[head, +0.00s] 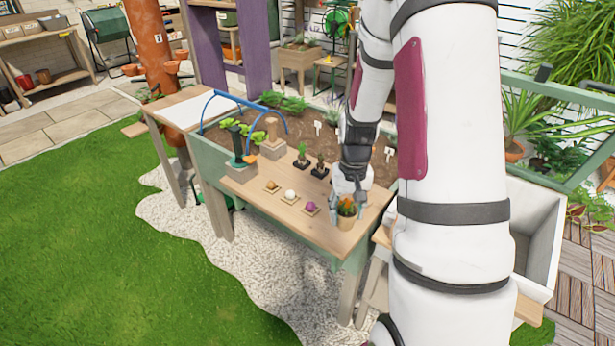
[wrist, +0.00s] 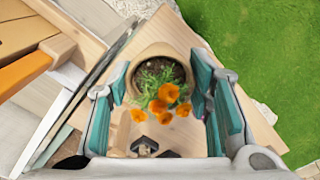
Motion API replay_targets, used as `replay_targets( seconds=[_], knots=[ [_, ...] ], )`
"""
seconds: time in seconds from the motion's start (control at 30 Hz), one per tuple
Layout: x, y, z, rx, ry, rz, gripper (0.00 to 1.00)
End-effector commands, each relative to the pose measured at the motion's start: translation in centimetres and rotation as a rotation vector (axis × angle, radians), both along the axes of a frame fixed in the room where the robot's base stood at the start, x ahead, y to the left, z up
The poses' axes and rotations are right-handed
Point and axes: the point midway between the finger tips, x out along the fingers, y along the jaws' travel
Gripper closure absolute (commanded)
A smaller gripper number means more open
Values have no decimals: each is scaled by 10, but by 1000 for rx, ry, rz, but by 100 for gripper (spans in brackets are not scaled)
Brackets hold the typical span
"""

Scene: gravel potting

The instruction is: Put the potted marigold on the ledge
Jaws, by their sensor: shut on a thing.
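The potted marigold (head: 347,221) is a small tan pot with orange flowers, near the right end of the wooden ledge (head: 265,199) along the front of the raised planter. In the wrist view its tan pot rim (wrist: 150,49), dark soil and orange blooms (wrist: 168,92) show between my fingers. My gripper (wrist: 160,85) is shut on the pot, with a teal pad at each side. In the head view my gripper (head: 348,200) comes down over the pot from above. I cannot tell whether the pot's base touches the wood.
A dark green upright object (head: 238,145) stands farther left. A white-lined bin (head: 535,225) is at right.

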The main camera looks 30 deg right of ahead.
Motion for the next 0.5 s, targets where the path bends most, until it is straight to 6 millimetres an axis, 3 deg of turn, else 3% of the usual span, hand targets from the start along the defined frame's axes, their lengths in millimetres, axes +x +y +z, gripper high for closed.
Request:
replay_targets(
  seconds=[0.03,0.23,0.4,0.5],
  knots=[
    [-23,-13,6,3,6,-56,83],
    [-76,-48,1,-2,7,-210,83],
    [-98,-60,-2,-6,6,-274,83],
    [-96,-59,-4,-6,5,-284,83]
  ],
)
